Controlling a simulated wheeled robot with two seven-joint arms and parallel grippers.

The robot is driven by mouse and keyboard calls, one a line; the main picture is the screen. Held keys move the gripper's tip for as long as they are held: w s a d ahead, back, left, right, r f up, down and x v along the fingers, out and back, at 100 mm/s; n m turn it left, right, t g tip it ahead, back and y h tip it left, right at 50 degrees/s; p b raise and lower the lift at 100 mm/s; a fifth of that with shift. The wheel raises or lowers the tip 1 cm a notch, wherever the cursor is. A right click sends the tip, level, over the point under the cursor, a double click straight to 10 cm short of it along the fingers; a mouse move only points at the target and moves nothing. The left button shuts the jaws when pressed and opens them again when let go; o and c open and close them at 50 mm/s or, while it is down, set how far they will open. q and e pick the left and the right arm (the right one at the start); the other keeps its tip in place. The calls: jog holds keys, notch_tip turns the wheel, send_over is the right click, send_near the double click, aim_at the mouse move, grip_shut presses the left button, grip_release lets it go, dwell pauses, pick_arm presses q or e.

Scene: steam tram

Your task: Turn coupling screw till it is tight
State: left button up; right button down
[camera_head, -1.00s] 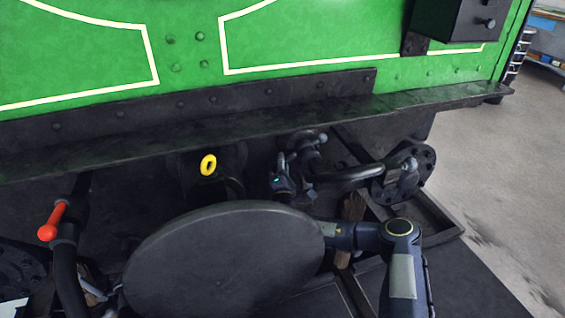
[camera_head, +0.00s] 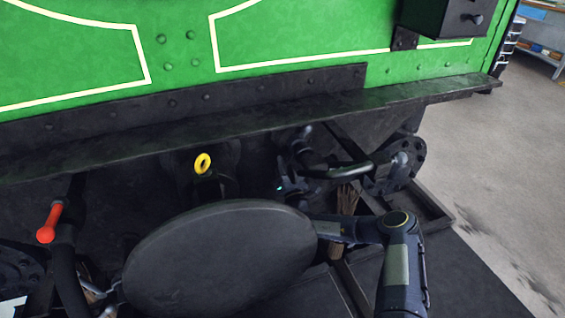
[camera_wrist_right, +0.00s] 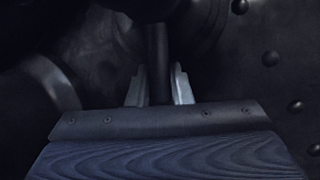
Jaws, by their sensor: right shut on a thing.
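My right gripper (camera_head: 300,160) is below the green vehicle's dark beam, right of the yellow ring. In the right wrist view, its two pale fingertips (camera_wrist_right: 158,88) stand on either side of a dark upright bar (camera_wrist_right: 158,55), shut on it. The bar appears to be the coupling screw's handle; in the head view a dark rod with a grey end (camera_head: 306,131) shows at the gripper. The screw itself is mostly hidden in shadow, so its tightness cannot be told. My left gripper is not in view.
A yellow ring (camera_head: 203,163) sits under the beam (camera_head: 250,125). A dark curved hose (camera_head: 345,173) runs close to my right gripper, towards a round flange (camera_head: 410,160). A red-handled cock (camera_head: 49,222) is at left. Clear floor (camera_head: 480,190) lies at right.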

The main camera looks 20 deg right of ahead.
jog(key=shift+d+n, duration=0.1)
jog(key=shift+n, duration=0.3)
jog(key=c, duration=1.3)
grip_release()
jog(key=p+v, duration=0.1)
jog(key=v, duration=0.7)
